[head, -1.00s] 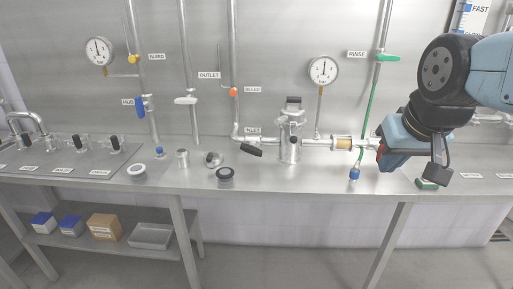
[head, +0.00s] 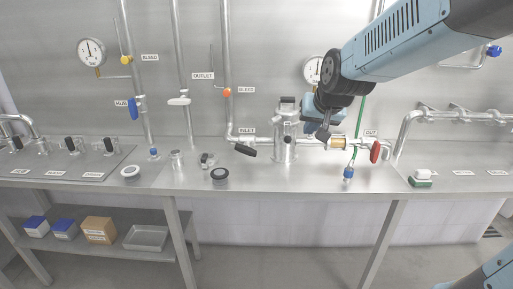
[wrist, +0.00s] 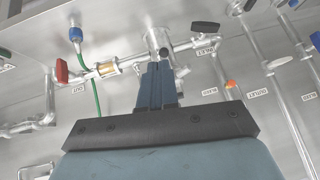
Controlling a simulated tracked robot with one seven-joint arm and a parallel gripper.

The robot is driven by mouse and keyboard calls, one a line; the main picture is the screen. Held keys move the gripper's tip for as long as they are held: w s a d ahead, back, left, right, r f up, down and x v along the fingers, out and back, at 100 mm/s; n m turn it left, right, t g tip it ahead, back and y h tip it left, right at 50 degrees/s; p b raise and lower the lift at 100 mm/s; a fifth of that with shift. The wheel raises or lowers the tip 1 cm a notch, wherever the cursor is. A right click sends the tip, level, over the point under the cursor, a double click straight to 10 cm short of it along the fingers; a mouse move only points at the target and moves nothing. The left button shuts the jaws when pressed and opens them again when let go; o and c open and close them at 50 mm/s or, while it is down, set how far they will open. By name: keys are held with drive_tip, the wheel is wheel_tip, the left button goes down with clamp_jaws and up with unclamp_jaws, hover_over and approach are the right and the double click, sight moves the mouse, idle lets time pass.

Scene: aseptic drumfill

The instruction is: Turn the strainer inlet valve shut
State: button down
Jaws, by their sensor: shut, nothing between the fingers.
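The strainer inlet valve has a black lever handle (head: 245,150) below the INLET label (head: 246,131), left of the steel strainer body (head: 286,145). The lever slants down to the right, at an angle to its horizontal pipe. In the wrist view the black handle (wrist: 205,27) is at upper right, with the strainer body (wrist: 158,40) left of it. My gripper (wrist: 157,68) is shut and empty, pointing toward the strainer and apart from the handle. In the head view my wrist is right of the strainer, and the fingertips are hard to make out.
The OUT valve's red handle (head: 375,151) and a green hose (head: 360,115) with a blue fitting (head: 348,173) are on the right. A pressure gauge (head: 313,70) is partly behind my arm. Loose fittings and a black-topped ring (head: 220,175) lie on the bench left.

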drive_tip(key=w+a+f+m+t+y, duration=0.1)
drive_tip(key=w+a+f, duration=0.4)
drive_tip(key=w, duration=0.3)
drive_tip(key=w+a+f+m+t+y, duration=0.1)
drive_tip(key=w+a+f, duration=0.4)
drive_tip(key=w, duration=0.3)
approach(253, 151)
drive_tip(key=w+a+f, duration=0.1)
drive_tip(key=w+f, duration=0.1)
drive_tip(key=w, duration=0.3)
drive_tip(key=shift+s+a+f, duration=0.15)
drive_tip(key=shift+a+f, duration=0.2)
drive_tip(key=shift+f, duration=0.5)
